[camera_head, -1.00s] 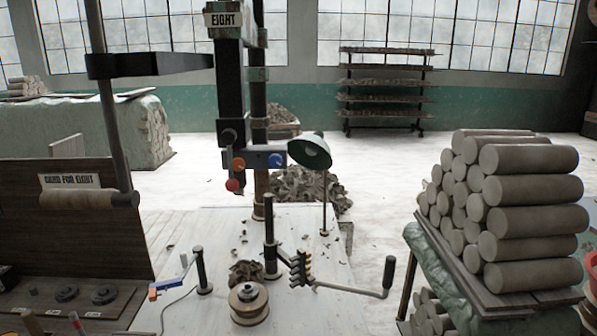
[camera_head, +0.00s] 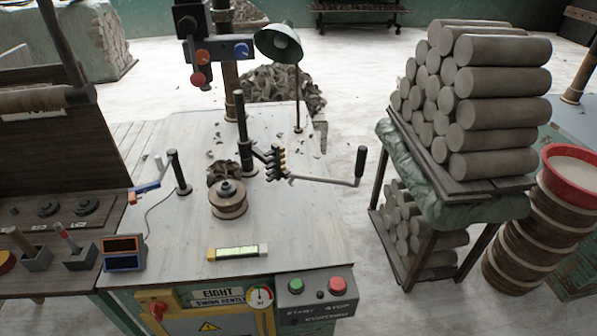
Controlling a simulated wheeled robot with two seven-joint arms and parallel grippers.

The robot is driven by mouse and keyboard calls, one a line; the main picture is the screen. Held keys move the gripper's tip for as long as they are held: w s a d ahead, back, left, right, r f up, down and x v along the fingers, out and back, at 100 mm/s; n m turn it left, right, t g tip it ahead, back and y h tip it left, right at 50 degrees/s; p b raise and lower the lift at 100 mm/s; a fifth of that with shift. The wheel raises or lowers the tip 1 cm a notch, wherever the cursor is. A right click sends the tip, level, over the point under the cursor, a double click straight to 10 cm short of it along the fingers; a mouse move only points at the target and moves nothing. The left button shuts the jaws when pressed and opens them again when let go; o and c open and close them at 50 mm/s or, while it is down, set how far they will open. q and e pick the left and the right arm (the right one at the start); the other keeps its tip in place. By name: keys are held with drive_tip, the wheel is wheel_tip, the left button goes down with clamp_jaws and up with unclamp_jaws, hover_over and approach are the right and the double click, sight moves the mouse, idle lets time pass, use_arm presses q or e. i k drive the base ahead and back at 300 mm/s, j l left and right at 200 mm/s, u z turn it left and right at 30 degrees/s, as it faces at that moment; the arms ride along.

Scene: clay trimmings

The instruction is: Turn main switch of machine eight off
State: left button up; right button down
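Machine eight's bench (camera_head: 290,220) stands in the middle, with an "EIGHT" label (camera_head: 217,293) on its front. A red rotary switch (camera_head: 157,309) sits on the yellow front panel (camera_head: 205,322), left of that label; it looks like the main switch, but its position is too small to tell. A grey control box (camera_head: 317,297) at the front right carries a green button (camera_head: 296,286) and a red button (camera_head: 336,284). A round gauge (camera_head: 260,296) sits between label and box. Neither of my grippers shows.
A crank handle (camera_head: 361,163) sticks out to the right of the bench. A rack of stacked clay rolls (camera_head: 495,82) stands at right, beside a red basin (camera_head: 572,175). A tool bench (camera_head: 60,165) adjoins at left. A lamp (camera_head: 279,42) stands behind.

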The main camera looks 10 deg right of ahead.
sight(157, 308)
drive_tip(key=u, duration=1.15)
drive_tip(key=i+j, duration=0.1)
drive_tip(key=j, duration=0.15)
drive_tip(key=z, duration=0.05)
